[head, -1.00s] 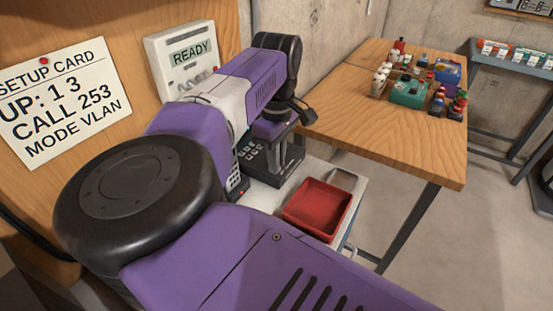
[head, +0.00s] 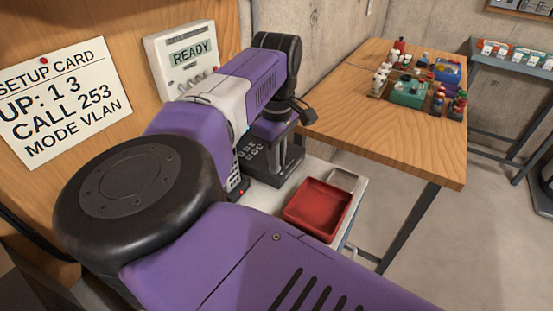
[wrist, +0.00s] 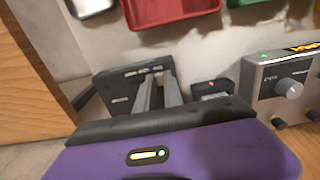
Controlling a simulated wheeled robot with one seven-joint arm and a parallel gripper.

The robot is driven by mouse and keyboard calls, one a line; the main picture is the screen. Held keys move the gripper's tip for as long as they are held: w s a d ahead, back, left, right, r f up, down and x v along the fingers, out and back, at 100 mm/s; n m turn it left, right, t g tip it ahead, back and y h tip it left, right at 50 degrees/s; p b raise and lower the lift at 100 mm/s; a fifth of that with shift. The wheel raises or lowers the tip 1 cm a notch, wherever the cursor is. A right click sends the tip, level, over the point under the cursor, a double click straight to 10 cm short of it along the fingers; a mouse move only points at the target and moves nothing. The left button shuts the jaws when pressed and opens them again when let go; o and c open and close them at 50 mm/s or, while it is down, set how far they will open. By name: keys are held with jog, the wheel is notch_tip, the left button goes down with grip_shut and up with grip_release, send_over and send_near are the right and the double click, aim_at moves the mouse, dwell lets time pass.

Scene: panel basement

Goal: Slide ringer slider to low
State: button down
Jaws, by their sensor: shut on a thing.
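A dark desk phone (head: 262,158) with a keypad stands on the pale bench, partly hidden behind my arm. In the wrist view, a dark housing with small white labels (wrist: 118,88) lies under my gripper (wrist: 158,82). The two grey fingers point down onto it, close together. My gripper is shut on the ringer slider there. The slider itself is hidden by the fingers, so its setting cannot be read. In the head view, my gripper (head: 284,152) reaches down at the phone.
A red tray (head: 318,208) sits on the bench beside the phone. A grey box with a knob (wrist: 285,85) stands to the right in the wrist view. A wall unit (head: 190,55) reads READY. A setup card (head: 55,100) hangs left. A wooden table (head: 400,135) holds bottles.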

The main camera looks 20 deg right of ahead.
dwell(0.4)
jog(key=shift+w+d+b, duration=0.35)
jog(key=shift+w+d, duration=0.35)
jog(key=shift+d, duration=0.2)
jog(key=c, duration=1.4)
grip_release()
jog(key=shift+c, duration=0.2)
jog(key=shift+r, duration=0.1)
notch_tip(320, 180, up, 8)
jog(key=shift+b, duration=0.4)
